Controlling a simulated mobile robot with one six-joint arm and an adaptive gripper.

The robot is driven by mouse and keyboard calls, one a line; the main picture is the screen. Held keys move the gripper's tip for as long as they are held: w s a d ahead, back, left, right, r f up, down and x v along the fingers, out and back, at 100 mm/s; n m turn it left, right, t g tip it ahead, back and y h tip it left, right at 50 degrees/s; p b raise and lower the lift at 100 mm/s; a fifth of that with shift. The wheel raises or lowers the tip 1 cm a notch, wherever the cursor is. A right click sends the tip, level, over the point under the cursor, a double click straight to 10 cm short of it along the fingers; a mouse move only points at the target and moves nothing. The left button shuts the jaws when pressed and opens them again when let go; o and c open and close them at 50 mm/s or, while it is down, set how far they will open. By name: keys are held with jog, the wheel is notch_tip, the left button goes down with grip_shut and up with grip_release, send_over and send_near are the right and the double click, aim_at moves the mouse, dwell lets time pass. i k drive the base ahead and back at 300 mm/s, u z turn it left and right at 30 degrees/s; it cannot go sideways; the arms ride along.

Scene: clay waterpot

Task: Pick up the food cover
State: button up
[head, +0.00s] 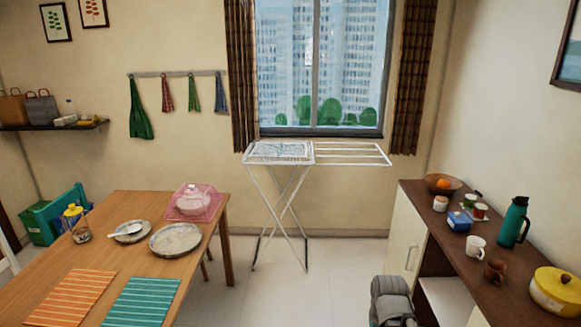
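The food cover (193,200) is a pink, see-through cover with a domed middle and a wide squarish rim. It sits near the far right corner of the wooden table (130,205), in the left half of the head view. Something rounded and pale shows in its middle, but I cannot tell whether that is under it or part of it. A grey arm part of mine shows at the bottom edge, right of centre, well away from the cover. My gripper's fingers are not in view.
Two plates (175,240), a jar with a yellow lid (75,222) and orange (72,298) and teal (142,302) striped mats lie on the table. A white drying rack (280,205) stands by the window.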

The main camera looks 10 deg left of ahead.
aim_at(191, 190)
jog(key=z, duration=0.1)
jog(key=i, duration=1.55)
jog(key=u, duration=0.35)
jog(key=i, duration=0.75)
jog(key=u, duration=0.7)
jog(key=i, duration=1.1)
jog(key=u, duration=0.45)
